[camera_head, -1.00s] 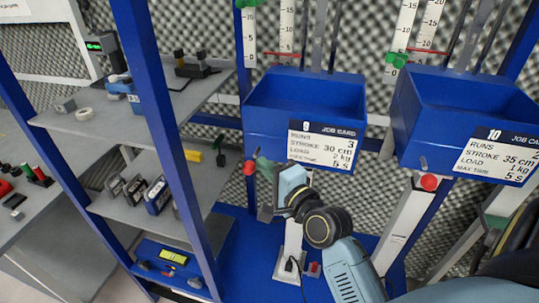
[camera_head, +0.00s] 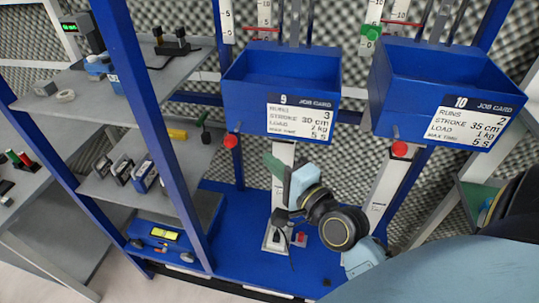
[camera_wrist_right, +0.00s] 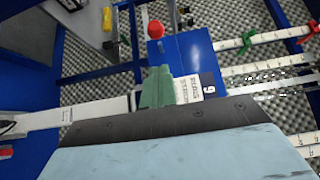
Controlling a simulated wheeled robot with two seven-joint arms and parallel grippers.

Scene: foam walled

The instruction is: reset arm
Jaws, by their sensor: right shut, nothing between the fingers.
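My right gripper (camera_head: 274,166) is in the lower middle of the head view, at the end of my light-blue arm. Its green fingers are shut and empty, pointing up and left in front of the pale post below the job 9 bin. In the right wrist view the closed green fingers (camera_wrist_right: 157,88) show at the centre, in front of a blue bin (camera_wrist_right: 181,50) seen from an odd angle. My left gripper is not in view.
Two blue bins, job 9 (camera_head: 245,100) and job 10 (camera_head: 395,105), hang on the frame, with red knobs (camera_head: 399,149) below. A grey shelf unit (camera_head: 125,105) with tools stands left. The blue lower deck (camera_head: 225,235) is largely clear.

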